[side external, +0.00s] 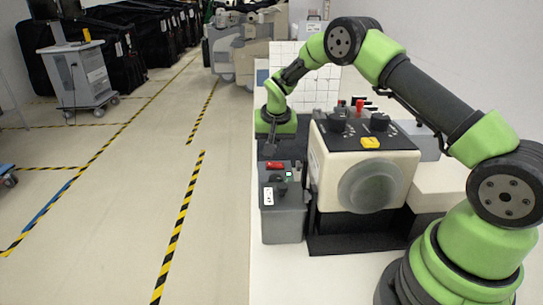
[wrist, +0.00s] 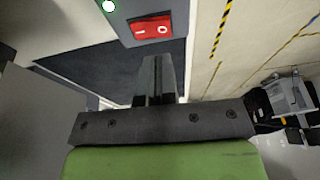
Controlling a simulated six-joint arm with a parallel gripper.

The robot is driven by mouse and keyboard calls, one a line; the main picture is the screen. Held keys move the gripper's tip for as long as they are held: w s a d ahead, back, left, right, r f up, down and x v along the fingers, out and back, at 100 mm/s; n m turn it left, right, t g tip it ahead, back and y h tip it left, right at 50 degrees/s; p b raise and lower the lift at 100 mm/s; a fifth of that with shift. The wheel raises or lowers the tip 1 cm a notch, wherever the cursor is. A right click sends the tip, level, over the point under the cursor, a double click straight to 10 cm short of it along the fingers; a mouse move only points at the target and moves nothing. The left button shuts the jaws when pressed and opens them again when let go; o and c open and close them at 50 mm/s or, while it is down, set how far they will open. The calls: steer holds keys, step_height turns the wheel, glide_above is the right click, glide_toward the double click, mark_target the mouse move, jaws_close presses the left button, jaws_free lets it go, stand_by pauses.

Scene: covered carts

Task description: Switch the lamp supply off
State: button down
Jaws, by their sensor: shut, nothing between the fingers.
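The lamp supply appears to be the grey box (side external: 283,222) left of the cream-coloured unit in the side view. On its top are a red rocker switch (side external: 275,165), a lit green indicator (side external: 289,174) and a black knob. In the wrist view, the red rocker (wrist: 150,31) shows white "I" and "O" marks, and the green light (wrist: 108,5) glows at the top edge. I cannot tell which rocker side is pressed. My gripper (side external: 269,150) is just behind and above the box, pointing down. Its fingers (wrist: 160,62) are shut and empty, apart from the rocker.
A cream unit (side external: 333,180) with a round lens, dark knobs, a red control and a yellow button stands right of the box. A white tiled panel (side external: 318,85) stands behind. A cart (side external: 78,75) and black covered shapes are far left. Floor left of the table is clear.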

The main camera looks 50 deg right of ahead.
mark_target(271, 164)
steer(key=shift+w+a+f, duration=0.1)
steer(key=shift+f, duration=0.8)
steer(key=shift+w+a+f, duration=0.1)
steer(key=shift+f, duration=0.75)
steer(key=shift+a+f, duration=0.15)
steer(key=shift+f, duration=0.25)
steer(key=shift+s+d+r, duration=0.25)
steer(key=shift+s+d, duration=0.25)
steer(key=shift+d, duration=0.1)
steer(key=shift+r, duration=0.1)
steer(key=a+r, duration=0.3)
steer(key=r, duration=1)
steer(key=shift+s+a, duration=0.2)
steer(key=shift+a, duration=0.15)
